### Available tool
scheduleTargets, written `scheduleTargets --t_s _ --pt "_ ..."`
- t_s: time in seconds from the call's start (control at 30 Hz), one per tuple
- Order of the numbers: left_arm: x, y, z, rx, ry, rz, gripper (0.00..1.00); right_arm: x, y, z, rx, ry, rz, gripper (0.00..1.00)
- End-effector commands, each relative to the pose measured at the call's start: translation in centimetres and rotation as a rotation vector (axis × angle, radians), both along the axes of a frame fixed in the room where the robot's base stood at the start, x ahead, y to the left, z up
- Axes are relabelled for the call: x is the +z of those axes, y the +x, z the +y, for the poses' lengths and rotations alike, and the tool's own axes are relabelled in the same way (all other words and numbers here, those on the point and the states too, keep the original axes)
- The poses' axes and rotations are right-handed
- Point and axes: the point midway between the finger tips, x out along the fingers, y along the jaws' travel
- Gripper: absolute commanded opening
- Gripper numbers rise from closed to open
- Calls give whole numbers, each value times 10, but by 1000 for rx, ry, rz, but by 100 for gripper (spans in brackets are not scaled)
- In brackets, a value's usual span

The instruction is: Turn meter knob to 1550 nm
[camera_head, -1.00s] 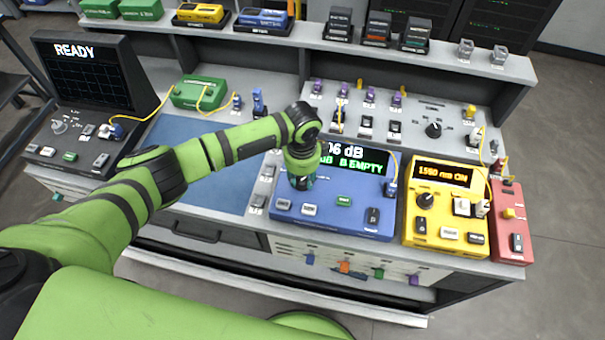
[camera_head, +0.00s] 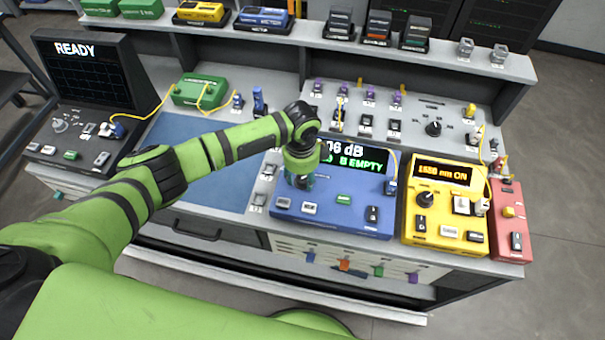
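The blue meter (camera_head: 333,222) stands near the front of the bench, right of the blue mat. Its display (camera_head: 357,157) shows a dB value, partly covered, and green text ending in "EMPTY". My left gripper (camera_head: 300,183) points down at the left part of the meter's top, just left of the display. Its wrist covers that spot, so the meter knob is hidden. I cannot tell whether the fingers touch or hold it, or how far they are apart. My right gripper is not in view.
Right of the meter stand a yellow box (camera_head: 450,214) with a lit "nm ON" display and a red box (camera_head: 510,245). A console (camera_head: 82,72) reading "READY" and a green box (camera_head: 198,92) with yellow fibre are at left. The blue mat (camera_head: 195,165) is largely clear.

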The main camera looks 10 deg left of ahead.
Motion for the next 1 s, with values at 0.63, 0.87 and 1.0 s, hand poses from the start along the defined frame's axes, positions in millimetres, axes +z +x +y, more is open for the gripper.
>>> scheduleTargets --t_s 0.63,0.87,1.0 --pt "47 1 -1 -1 -6 -8 58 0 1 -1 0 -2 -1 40" --pt "94 -1 0 0 -4 -6 58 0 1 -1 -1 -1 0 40" --pt "112 -2 0 1 -3 -4 58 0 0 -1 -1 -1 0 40"
